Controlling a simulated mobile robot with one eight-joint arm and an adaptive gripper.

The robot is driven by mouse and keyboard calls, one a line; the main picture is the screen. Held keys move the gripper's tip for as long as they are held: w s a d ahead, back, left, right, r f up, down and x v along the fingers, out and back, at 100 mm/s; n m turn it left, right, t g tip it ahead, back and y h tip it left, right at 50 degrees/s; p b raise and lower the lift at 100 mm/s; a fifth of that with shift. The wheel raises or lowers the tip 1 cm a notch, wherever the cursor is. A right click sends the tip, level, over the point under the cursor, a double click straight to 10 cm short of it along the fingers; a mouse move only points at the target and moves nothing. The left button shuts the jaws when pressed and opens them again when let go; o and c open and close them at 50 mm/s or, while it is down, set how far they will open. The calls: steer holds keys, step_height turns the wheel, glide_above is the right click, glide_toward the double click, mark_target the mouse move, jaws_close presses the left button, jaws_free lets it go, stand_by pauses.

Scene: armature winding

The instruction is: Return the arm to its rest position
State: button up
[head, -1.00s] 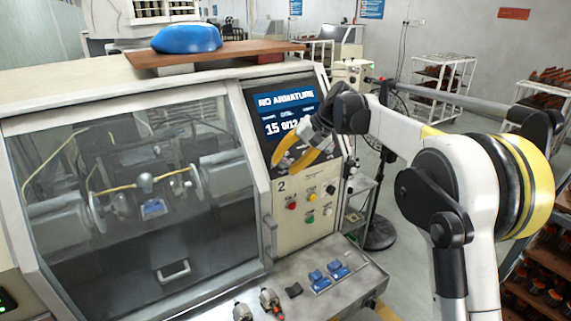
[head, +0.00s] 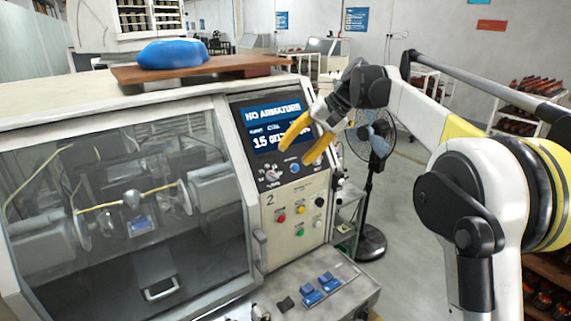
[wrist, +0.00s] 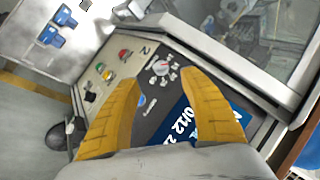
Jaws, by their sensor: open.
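My gripper (head: 285,150) is open, with two yellow fingers apart and nothing between them. In the head view it hangs in front of the winding machine's control panel (head: 310,207), over the lower part of the screen. The screen (head: 270,112) reads "NO ARMATURE". In the wrist view, my gripper (wrist: 160,95) points at the panel, with a knob (wrist: 160,68) and coloured buttons showing between and beyond the fingers. My arm is bent and reaches in from the right. Whether the fingers touch the panel cannot be told, but a gap seems to show.
The machine's glass door (head: 130,200) is closed at the left. A shelf with blue switches (head: 320,290) juts out below the panel. A wooden board (head: 205,69) with a blue object (head: 172,53) lies on top. A fan (head: 372,140) and racks (head: 530,100) stand behind my arm.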

steer(key=shift+s+d+r, duration=0.1)
steer(key=shift+d+r, duration=0.2)
steer(key=shift+r, duration=0.1)
steer(key=s+d+f+t+h+b, duration=0.1)
steer(key=s+d+f+h+b, duration=0.1)
steer(key=s+d+f+b, duration=0.3)
steer(key=s+d+f+t+h+b, duration=0.2)
steer(key=s+d+f+b, duration=0.2)
steer(key=s+f+b, duration=0.7)
steer(key=s+d+f+t+h+b, duration=0.2)
steer(key=s+d+f+b, duration=0.3)
steer(key=s+f, duration=1.5)
step_height(320, 180, down, 3)
steer(key=h+b, duration=0.1)
steer(key=b, duration=0.2)
steer(key=shift+s+d+b, duration=0.35)
steer(key=shift+s+b, duration=0.05)
steer(key=shift+t, duration=0.3)
